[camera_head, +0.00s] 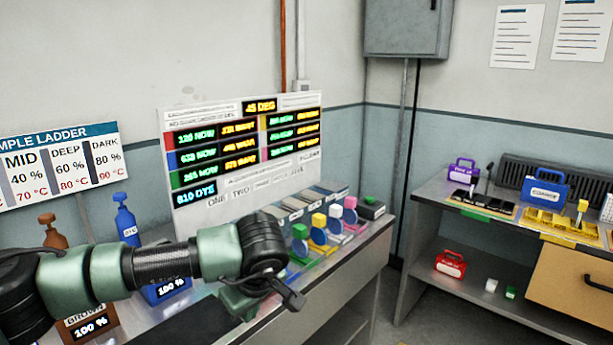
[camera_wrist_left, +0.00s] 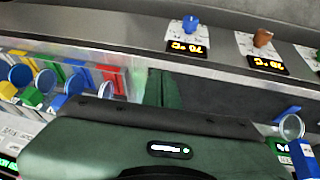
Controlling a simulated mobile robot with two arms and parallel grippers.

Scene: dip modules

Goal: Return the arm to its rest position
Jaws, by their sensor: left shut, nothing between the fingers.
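My left arm (camera_head: 160,263) comes in from the left in the head view and reaches across the front of the workbench. Its green-and-black left gripper (camera_head: 238,303) hangs over the bench's front part, shut with nothing held. In the wrist view the green gripper body fills the bottom, and the green fingers (camera_wrist_left: 163,88) show beyond it over a dark surface. My right gripper is not in view.
A lit display board (camera_head: 245,160) stands behind the bench. Colored modules (camera_head: 319,221) line the bench right of the gripper. A blue bottle (camera_head: 126,222) and brown bottle (camera_head: 50,230) stand behind the arm. A second bench (camera_head: 425,195) is at right, with open floor between.

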